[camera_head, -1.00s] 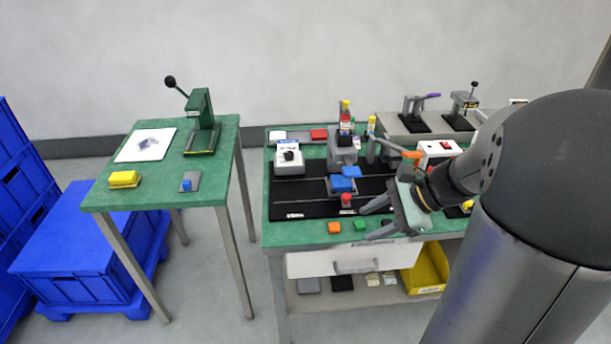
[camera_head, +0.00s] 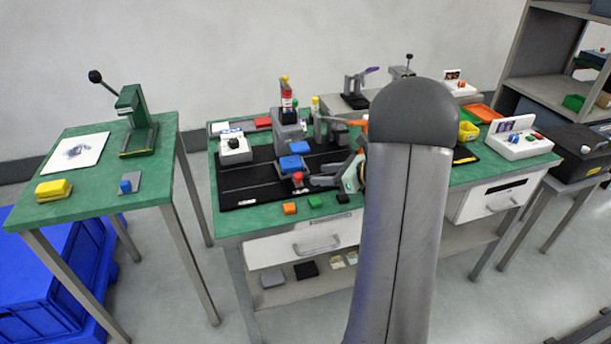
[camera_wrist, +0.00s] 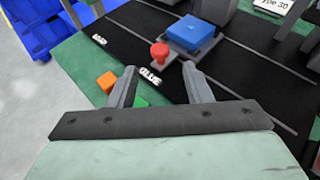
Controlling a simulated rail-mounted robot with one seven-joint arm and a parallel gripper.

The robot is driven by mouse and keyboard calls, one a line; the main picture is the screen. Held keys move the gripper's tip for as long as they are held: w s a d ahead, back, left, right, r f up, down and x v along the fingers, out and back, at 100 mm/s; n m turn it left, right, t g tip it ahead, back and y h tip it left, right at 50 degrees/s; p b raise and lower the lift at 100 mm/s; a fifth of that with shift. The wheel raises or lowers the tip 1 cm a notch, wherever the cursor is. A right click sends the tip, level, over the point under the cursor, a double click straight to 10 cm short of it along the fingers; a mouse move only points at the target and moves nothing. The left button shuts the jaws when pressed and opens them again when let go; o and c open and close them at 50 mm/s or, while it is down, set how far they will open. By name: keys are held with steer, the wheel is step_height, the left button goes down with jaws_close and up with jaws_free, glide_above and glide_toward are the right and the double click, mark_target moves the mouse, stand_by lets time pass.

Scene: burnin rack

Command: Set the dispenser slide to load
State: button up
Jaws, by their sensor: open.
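The dispenser slide is a grey plate carrying a blue block (camera_head: 294,162), with a red knob (camera_head: 298,177) at its front, on a black track base (camera_head: 243,183). In the wrist view the red knob (camera_wrist: 159,52) stands beside the white GLUE label (camera_wrist: 150,77); another label (camera_wrist: 99,40), too small to read surely, lies farther left on the base. My gripper (camera_head: 319,178) is open and empty, just right of the knob in the head view. In the wrist view its fingertips (camera_wrist: 160,72) point toward the knob, which appears just beyond and between them.
A grey dispenser post with a bottle (camera_head: 287,98) stands behind the slide. A white box with a black knob (camera_head: 234,148) sits at the back left. Orange (camera_head: 290,208) and green (camera_head: 315,201) blocks lie along the front edge. The track left of the slide is clear.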

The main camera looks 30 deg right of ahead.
mark_target(300, 175)
steer(key=x, duration=0.6)
steer(key=shift+w+a, duration=0.1)
steer(key=shift+w, duration=0.05)
steer(key=shift+c, duration=0.4)
jaws_close()
